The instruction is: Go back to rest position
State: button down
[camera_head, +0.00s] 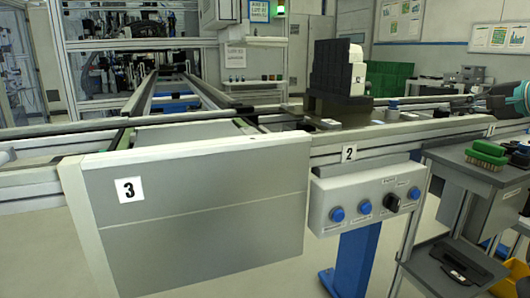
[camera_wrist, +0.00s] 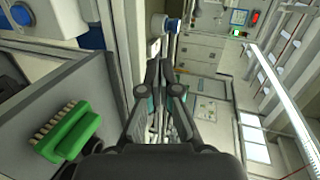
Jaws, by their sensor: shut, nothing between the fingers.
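My gripper (camera_wrist: 166,75) shows in the wrist view, its two dark fingers together in the middle of the picture with nothing between them. In the head view, part of my arm (camera_head: 508,98) enters at the right edge; the fingertips are hard to make out there. My gripper is clear of the green brush (camera_wrist: 66,135), which lies on a grey surface at the left of the wrist view. The brush also shows in the head view (camera_head: 488,152), on a small workbench top at the right.
A panel marked 3 (camera_head: 200,210) fronts the conveyor line. A control box (camera_head: 365,198) with blue buttons and a black knob hangs under the rail marked 2. A dark stacked fixture (camera_head: 335,70) stands on the line behind. A black tray (camera_head: 462,262) sits on the lower shelf.

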notch_tip(320, 180, down, 10)
jog(key=s+d+g+h, duration=0.1)
jog(key=s+g+h, duration=0.1)
jog(key=s+a+f+n+g+h, duration=0.1)
jog(key=s+a+f+g, duration=0.15)
jog(key=f, duration=0.25)
jog(key=s+a+f+g+h, duration=0.1)
jog(key=s+a+f, duration=0.2)
jog(key=a+f, duration=0.15)
jog(key=s+a+f+n+g+h, duration=0.1)
jog(key=s+a+f+n, duration=0.4)
jog(key=s+a, duration=0.5)
jog(key=s+a+f+n+g, duration=0.1)
jog(key=s+a+f+n, duration=0.5)
jog(key=s+a, duration=0.5)
notch_tip(320, 180, down, 2)
jog(key=shift+s+a+n+h, duration=0.15)
jog(key=shift+a+n+h, duration=0.2)
jog(key=shift+a, duration=0.75)
